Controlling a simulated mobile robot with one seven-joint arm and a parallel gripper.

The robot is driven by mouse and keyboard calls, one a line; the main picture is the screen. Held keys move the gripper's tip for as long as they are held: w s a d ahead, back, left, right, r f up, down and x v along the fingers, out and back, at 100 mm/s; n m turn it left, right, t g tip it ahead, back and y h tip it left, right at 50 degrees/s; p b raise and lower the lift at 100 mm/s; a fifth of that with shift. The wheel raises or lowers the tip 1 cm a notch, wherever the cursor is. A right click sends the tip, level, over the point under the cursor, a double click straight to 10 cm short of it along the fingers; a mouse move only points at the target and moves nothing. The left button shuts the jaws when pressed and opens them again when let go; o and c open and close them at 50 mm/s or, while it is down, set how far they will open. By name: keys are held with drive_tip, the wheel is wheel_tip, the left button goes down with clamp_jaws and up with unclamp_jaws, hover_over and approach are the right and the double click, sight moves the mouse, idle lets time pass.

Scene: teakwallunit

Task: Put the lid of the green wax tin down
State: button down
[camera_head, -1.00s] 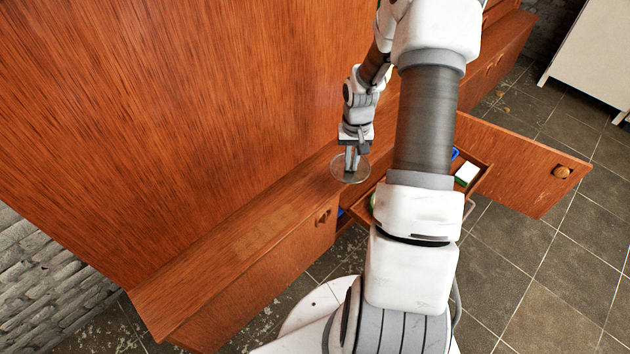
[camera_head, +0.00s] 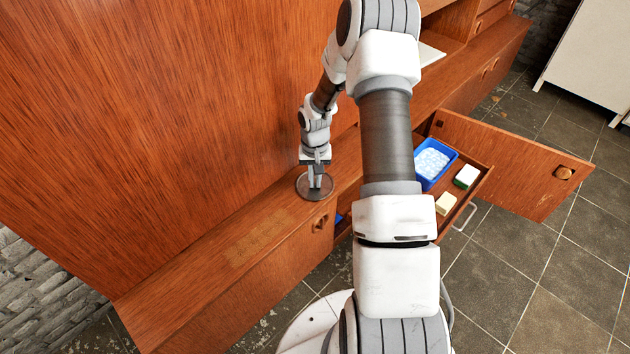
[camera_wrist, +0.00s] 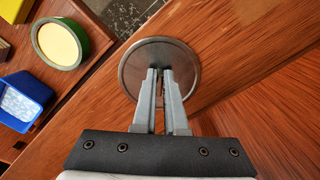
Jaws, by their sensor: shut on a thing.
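The lid (camera_head: 314,186) is a flat, round, grey metal disc. My gripper (camera_head: 314,184) is shut on the lid, at or just above the wooden ledge of the wall unit (camera_head: 215,265). I cannot tell whether the lid touches the ledge. In the wrist view the fingertips (camera_wrist: 160,72) meet at the middle of the lid (camera_wrist: 165,48), hiding the part they hold. The open green wax tin (camera_wrist: 60,43), round with pale yellow wax inside, shows at the upper left of the wrist view. In the head view my arm hides it.
An open drawer (camera_head: 478,187) holds a blue tray (camera_head: 437,163) with pale contents, a green-and-white block (camera_head: 466,176) and a cream block (camera_head: 446,204). A cabinet door (camera_head: 520,165) stands open behind it. The ledge left of my gripper is bare, with the tall wooden panel (camera_head: 170,110) behind it.

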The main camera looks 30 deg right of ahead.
drive_tip(key=c, duration=1.4)
unclamp_jaws()
drive_tip(key=shift+f, duration=0.15)
drive_tip(key=o, duration=0.4)
drive_tip(key=shift+o, duration=0.2)
